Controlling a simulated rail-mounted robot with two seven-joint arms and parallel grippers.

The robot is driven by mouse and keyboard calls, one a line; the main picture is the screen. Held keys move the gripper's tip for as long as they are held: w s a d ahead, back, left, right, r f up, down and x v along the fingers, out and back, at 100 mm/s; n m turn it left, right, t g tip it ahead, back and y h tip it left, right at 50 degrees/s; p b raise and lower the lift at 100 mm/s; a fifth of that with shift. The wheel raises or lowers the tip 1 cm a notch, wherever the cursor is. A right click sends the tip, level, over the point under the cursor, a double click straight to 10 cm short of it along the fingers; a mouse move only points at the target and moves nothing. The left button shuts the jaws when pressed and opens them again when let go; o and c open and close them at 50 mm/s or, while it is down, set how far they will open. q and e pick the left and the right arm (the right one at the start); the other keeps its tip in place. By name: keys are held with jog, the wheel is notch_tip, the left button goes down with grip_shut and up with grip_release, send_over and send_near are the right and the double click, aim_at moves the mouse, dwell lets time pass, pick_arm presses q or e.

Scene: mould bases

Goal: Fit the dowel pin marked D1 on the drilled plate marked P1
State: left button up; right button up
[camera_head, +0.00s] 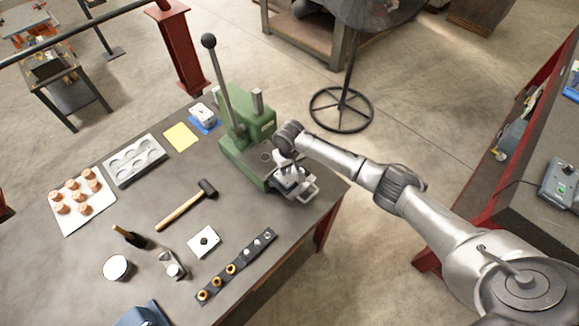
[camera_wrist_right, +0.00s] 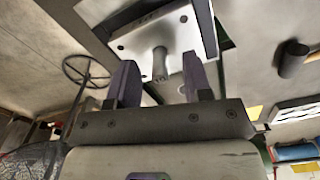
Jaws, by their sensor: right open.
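In the right wrist view, a light grey drilled plate (camera_wrist_right: 175,37) with dark holes near its corners is seen beyond my fingers. A grey cylindrical dowel pin (camera_wrist_right: 160,62) stands out from the plate's middle. Its label is too small to read, and I cannot tell how deep it sits. My right gripper (camera_wrist_right: 163,82) is open, with one finger on each side of the pin and visible gaps to it. In the head view my right gripper (camera_head: 291,182) is at the front of the green arbor press (camera_head: 247,122), where it hides the pin. My left gripper is not in view.
The grey table (camera_head: 120,205) holds a hammer (camera_head: 188,204), a dark strip of fittings (camera_head: 236,268), a white square with a dark centre (camera_head: 204,242), a grey tray (camera_head: 135,160) and a white board of copper-coloured parts (camera_head: 75,206). The press lever (camera_head: 220,85) rises behind my right gripper.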

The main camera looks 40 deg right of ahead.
notch_tip(320, 180, up, 13)
jog(key=shift+r+b, duration=0.15)
jog(key=shift+b, duration=0.2)
